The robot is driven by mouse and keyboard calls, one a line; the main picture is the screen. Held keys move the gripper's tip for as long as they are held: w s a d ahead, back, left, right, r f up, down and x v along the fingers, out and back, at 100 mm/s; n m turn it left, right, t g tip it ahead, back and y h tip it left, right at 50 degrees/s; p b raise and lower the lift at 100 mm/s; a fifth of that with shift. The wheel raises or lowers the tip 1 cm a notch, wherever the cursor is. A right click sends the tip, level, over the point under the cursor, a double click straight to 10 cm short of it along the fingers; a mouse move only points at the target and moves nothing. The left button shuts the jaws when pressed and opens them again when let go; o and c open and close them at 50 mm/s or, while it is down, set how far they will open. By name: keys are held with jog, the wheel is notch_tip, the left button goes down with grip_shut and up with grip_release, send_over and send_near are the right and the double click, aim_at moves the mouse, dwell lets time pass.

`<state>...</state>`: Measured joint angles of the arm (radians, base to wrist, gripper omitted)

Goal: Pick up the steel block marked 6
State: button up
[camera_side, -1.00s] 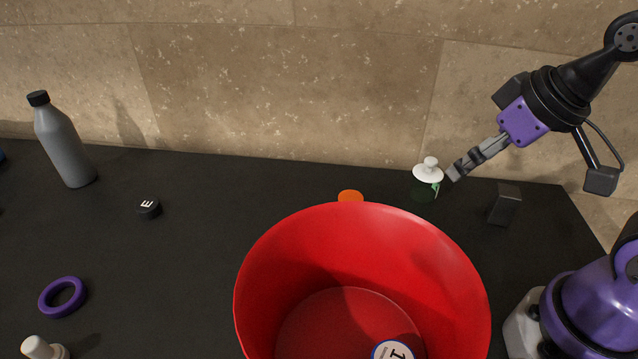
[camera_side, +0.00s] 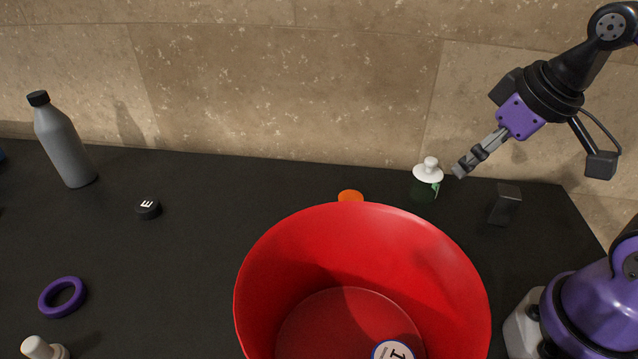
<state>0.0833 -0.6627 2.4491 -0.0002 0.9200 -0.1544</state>
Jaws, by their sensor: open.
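A dark grey block (camera_side: 505,205) stands upright on the black table at the right, near the back edge. No number shows on the sides I see, so I cannot tell whether it is the one marked 6. My gripper (camera_side: 461,170) hangs in the air to the left of the block and higher in the picture, tilted down to the left. Its fingers are seen edge-on, open, with nothing visible between them.
A dark green jar with a white knobbed lid (camera_side: 428,175) stands just left of my gripper. A large red bin (camera_side: 300,240) fills the front middle, with an orange thing (camera_side: 350,196) behind it.

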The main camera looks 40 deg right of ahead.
jog(key=d+f+n+g, duration=0.2)
jog(key=d, duration=0.5)
jog(key=n+g, duration=0.3)
send_over(510, 190)
jog(key=f, duration=0.2)
jog(key=shift+w+a+f, duration=0.25)
jog(key=shift+w+f, duration=0.1)
jog(key=shift+f, duration=0.05)
jog(key=shift+n, duration=0.6)
jog(key=f, duration=0.3)
jog(key=d+f, duration=0.1)
jog(key=f, duration=0.1)
jog(key=shift+s+f, duration=0.2)
jog(key=shift+s, duration=0.1)
jog(key=f, duration=0.5)
jog(key=shift+a+f, duration=0.3)
jog(key=shift+a, duration=0.05)
grip_shut()
